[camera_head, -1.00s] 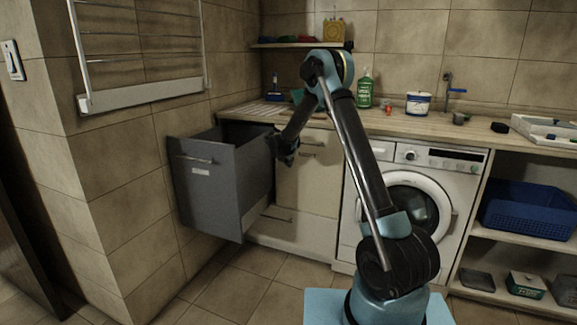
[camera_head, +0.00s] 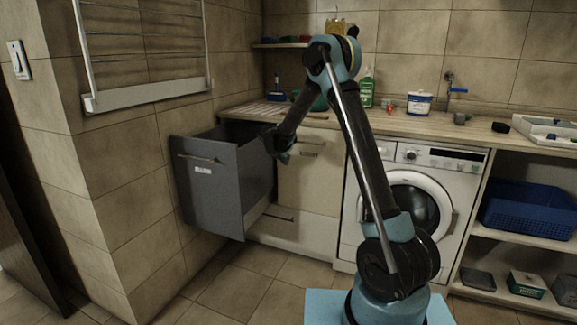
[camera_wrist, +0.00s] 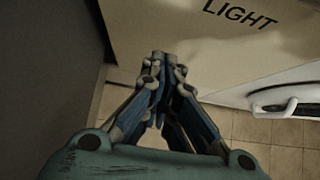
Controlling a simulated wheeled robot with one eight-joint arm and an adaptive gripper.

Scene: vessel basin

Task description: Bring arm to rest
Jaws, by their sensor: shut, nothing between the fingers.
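My gripper (camera_head: 284,157) hangs beside the right wall of the open grey drawer (camera_head: 217,190), in front of the cream cabinet front (camera_head: 312,185). In the wrist view my gripper (camera_wrist: 163,62) has its fingers together, with nothing between them. The dark side of the drawer (camera_wrist: 50,70) shows at the left there, and a cream panel marked "LIGHT" (camera_wrist: 240,12) lies ahead. My arm is raised, with its elbow above the counter's height.
The wooden counter (camera_head: 430,124) holds a green bottle (camera_head: 367,92), a white tub (camera_head: 419,103) and a tray (camera_head: 548,130). The washing machine (camera_head: 460,165) stands behind my arm. A shelf with a blue basket (camera_head: 528,210) is at right. The floor (camera_head: 235,285) in front is clear.

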